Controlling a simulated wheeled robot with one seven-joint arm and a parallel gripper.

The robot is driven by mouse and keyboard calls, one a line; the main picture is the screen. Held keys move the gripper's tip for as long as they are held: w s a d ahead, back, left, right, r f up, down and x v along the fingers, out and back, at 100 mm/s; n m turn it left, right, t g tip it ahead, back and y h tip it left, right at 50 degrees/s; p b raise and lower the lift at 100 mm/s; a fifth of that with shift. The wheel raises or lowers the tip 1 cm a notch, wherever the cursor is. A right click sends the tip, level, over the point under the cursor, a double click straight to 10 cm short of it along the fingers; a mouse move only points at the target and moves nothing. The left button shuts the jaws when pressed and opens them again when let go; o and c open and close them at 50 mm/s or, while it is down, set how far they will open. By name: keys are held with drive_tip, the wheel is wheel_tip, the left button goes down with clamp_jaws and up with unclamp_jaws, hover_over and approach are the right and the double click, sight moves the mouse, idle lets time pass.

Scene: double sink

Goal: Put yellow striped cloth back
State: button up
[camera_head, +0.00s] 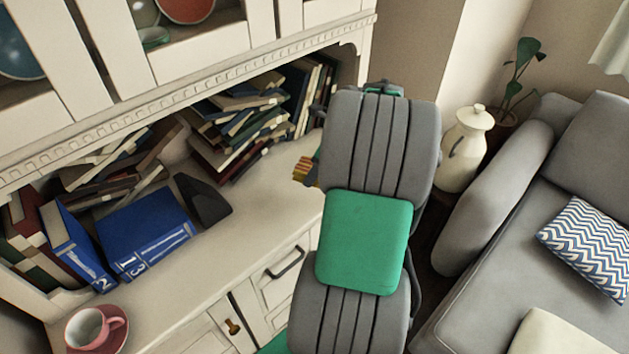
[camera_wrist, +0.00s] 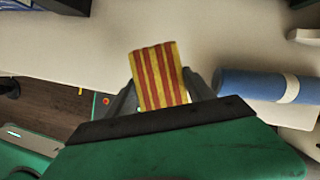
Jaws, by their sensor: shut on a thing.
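The yellow and red striped cloth (camera_wrist: 160,76) stands up between the two fingers of my gripper (camera_wrist: 161,88) in the wrist view. My gripper is shut on it, with one finger at each side. A small part of the cloth (camera_head: 302,171) shows in the head view, left of my arm and above the cabinet counter. The rest of the cloth and most of the gripper are hidden there behind my grey and green arm. I cannot tell how high the cloth is above the counter.
Heaped books (camera_head: 240,120) fill the back of the counter (camera_head: 262,205). Blue volumes (camera_head: 150,235) lie at left, with a pink cup (camera_head: 90,328) in front. A white jug (camera_head: 463,150) and grey sofa (camera_head: 520,230) stand right. A blue cylinder-like object (camera_wrist: 262,86) lies right of the gripper.

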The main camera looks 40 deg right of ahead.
drive_tip(key=w+f, duration=0.1)
drive_tip(key=w+d+f, duration=0.1)
drive_tip(key=f, duration=0.1)
drive_tip(key=w+d+f, duration=0.1)
drive_tip(key=f, duration=0.1)
drive_tip(key=shift+w+f, duration=0.1)
drive_tip(key=shift+f, duration=1.45)
drive_tip(key=shift+f, duration=0.15)
drive_tip(key=o, duration=1.2)
